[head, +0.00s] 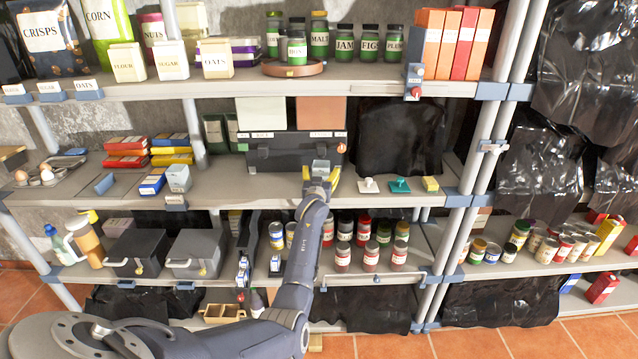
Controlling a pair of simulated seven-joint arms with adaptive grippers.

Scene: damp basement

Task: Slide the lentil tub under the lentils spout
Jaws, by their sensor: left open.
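A dark dispenser (290,160) stands on the middle shelf, with a pale hopper (261,113) on the left and an orange-pink hopper (321,112) on the right. Small labels sit under the hoppers, too small to read surely; the spouts cannot be made out. A small greyish clear tub (320,166), likely the lentil tub, is in front of the dispenser's right part, below the orange-pink hopper. My left gripper (320,178) is open, with its yellow-marked fingers to either side of the tub; contact cannot be told. My gripper hides the tub's lower part. My right gripper is not in view.
To the right on the same shelf are a white stamp-like item (368,185), a teal one (399,186) and a yellow block (430,184). A blue and a grey box (178,178) stand left. Jars (343,258) fill the shelf below. Bare shelf lies left of my gripper.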

